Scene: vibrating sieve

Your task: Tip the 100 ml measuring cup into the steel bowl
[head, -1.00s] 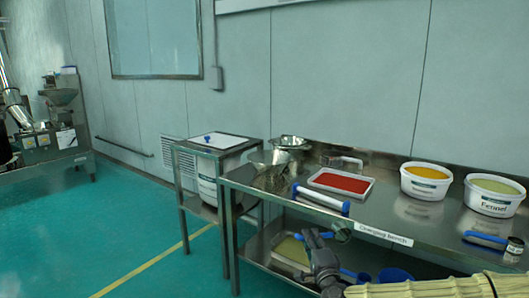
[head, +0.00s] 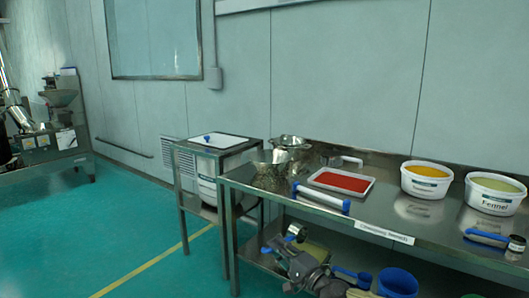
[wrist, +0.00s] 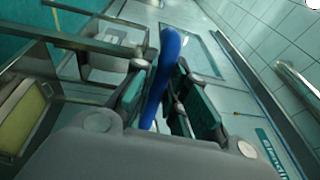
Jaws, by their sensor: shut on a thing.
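My gripper (head: 308,268) is shut on the blue handle (wrist: 165,75) of a small steel measuring cup (head: 297,232). The cup is in front of the bench, below its top edge near the left end, and looks tilted; its contents cannot be made out. In the wrist view the handle stands between the two fingers and the cup itself is hidden. A shiny steel bowl (head: 290,143) stands at the back left of the bench, with a second steel vessel (head: 268,176) in front of it. My gripper is below and in front of both, apart from them.
The bench (head: 400,222) also bears a red-filled tray (head: 341,182), a blue-handled tool (head: 321,199), a yellow-filled tub (head: 426,184), a Fennel tub (head: 494,198) and another blue-handled cup (head: 487,237). A blue container (head: 398,281) shows below. Floor at left is clear.

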